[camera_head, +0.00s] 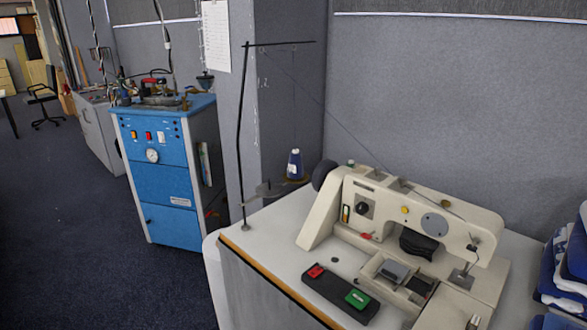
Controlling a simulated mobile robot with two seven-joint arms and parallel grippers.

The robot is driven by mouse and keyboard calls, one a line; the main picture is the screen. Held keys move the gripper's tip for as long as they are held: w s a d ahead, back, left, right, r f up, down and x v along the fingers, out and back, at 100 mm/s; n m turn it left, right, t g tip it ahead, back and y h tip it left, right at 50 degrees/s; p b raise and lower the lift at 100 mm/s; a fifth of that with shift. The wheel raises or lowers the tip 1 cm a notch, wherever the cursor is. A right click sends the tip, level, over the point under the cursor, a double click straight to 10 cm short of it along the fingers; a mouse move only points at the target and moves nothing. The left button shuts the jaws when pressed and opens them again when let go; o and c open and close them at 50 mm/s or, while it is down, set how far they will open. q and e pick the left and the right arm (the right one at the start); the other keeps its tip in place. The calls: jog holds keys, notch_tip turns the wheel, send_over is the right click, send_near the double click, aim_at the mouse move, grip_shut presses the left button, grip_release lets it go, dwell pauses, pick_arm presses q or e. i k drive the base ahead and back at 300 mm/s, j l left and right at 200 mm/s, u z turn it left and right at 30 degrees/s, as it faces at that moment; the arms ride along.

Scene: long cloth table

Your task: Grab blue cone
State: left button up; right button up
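A small blue thread cone (294,164) stands upright behind the sewing machine, near the table's back edge. Its tip is pale and it sits by a dark round disc of the thread stand (268,189). Neither of my grippers shows in the head view.
A cream sewing machine (425,215) fills much of the white table (283,225). A thin black pole (240,140) rises at the table's left corner. A black pad with red and green buttons (334,290) lies in front. Folded blue and white cloth (570,262) is at the right. A blue cabinet (165,175) stands left.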

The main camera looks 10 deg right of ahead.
aim_at(295, 170)
jog(key=i+j+z, duration=0.1)
jog(key=j, duration=0.25)
jog(key=i+j+z, duration=0.15)
jog(key=j, duration=0.25)
jog(key=i+j+z, duration=0.1)
jog(key=j, duration=0.25)
jog(key=i+j+z, duration=0.1)
jog(key=j, duration=0.3)
jog(key=i, duration=0.1)
